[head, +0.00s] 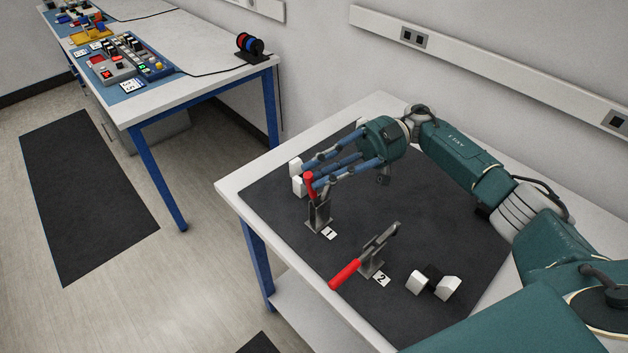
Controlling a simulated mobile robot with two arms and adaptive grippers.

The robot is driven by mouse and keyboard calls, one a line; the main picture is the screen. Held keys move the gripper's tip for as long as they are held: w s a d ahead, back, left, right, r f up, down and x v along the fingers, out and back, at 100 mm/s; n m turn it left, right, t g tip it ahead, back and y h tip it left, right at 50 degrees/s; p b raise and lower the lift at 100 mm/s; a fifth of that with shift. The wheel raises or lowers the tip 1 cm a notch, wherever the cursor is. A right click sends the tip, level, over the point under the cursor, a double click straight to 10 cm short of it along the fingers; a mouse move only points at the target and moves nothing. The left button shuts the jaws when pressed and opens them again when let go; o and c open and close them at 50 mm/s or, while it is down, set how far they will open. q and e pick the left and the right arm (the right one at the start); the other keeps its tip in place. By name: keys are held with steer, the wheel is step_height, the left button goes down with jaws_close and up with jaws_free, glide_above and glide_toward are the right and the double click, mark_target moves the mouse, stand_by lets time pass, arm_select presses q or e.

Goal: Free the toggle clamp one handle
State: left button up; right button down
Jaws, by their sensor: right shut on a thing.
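Toggle clamp one (318,216) stands on the black mat at the left of the near table, with a tag marked 1 (329,233) beside it. Its red handle (309,186) points upward. My right gripper (307,175) reaches in from the right and is shut on this handle; the fingers hide part of it. Toggle clamp two (373,262) stands nearer on the mat, with a tag marked 2 (381,279). Its red handle (345,274) lies low toward the front left. My left gripper is not in view.
White blocks (298,184) stand behind clamp one, close to my right gripper's fingers. A black piece with white ends (433,283) lies right of clamp two. The black mat (440,225) is otherwise clear. Another table (200,80) with control panels stands at the back left.

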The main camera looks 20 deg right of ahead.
steer(key=shift+d+f+m+t, duration=0.3)
steer(key=shift+d+f+m, duration=0.1)
steer(key=shift+f, duration=0.35)
stand_by(0.4)
steer(key=c, duration=1.5)
jaws_free()
steer(key=shift+c, duration=0.2)
steer(key=shift+o, duration=0.3)
steer(key=shift+d, duration=0.25)
steer(key=shift+w+d+f, duration=0.25)
steer(key=shift+d+f, duration=0.05)
steer(key=shift+d, duration=0.2)
steer(key=shift+s+a+r, duration=0.15)
steer(key=shift+a+r, duration=0.3)
steer(key=shift+a, duration=0.25)
steer(key=w+d, duration=0.1)
steer(key=d, duration=0.6)
steer(key=shift+w+d+r, duration=0.15)
steer(key=shift+w+r, duration=0.05)
